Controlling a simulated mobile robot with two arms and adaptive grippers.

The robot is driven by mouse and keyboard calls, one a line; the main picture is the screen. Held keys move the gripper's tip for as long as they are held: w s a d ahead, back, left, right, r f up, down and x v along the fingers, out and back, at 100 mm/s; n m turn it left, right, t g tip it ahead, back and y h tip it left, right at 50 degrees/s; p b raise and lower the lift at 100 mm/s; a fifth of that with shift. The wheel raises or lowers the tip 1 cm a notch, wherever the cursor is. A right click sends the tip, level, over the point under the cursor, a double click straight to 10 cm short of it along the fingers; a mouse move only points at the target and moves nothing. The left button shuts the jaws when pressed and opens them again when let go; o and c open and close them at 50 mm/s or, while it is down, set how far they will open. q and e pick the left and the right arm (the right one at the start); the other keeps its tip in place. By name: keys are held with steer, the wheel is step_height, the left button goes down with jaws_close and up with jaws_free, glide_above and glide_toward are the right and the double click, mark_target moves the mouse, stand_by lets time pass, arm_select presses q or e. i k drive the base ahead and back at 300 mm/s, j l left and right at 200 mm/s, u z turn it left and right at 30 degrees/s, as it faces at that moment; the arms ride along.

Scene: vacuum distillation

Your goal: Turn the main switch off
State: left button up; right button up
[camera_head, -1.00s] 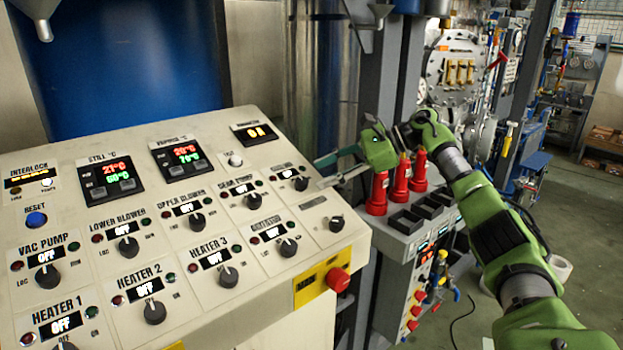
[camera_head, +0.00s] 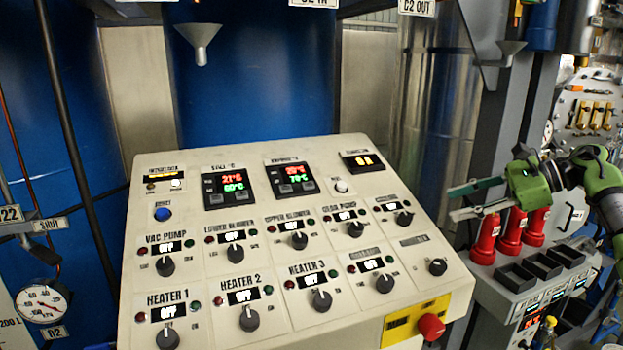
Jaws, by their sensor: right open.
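The sloped white control panel (camera_head: 135,290) fills the middle of the head view. At its lower right corner is a black rotary knob (camera_head: 438,267) under a dark display or label that I cannot read. Below it, a red knob (camera_head: 432,327) sits on a yellow plate (camera_head: 398,330) on the front edge. I cannot tell from the lettering which one is the main switch. My right gripper (camera_head: 462,202) is open and empty. Its two fingers point left, just beyond the panel's right edge and above the black knob, apart from both knobs. My left gripper is out of view.
Several heater, pump and blower knobs cover the panel, with displays reading OFF. Red bottle-like objects (camera_head: 487,240) and black bins (camera_head: 515,273) stand on a grey unit at right, below my right gripper. Blue vessels and a metal funnel (camera_head: 199,42) are behind the panel.

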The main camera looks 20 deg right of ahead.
mark_target(431, 328)
steer(key=k, duration=1)
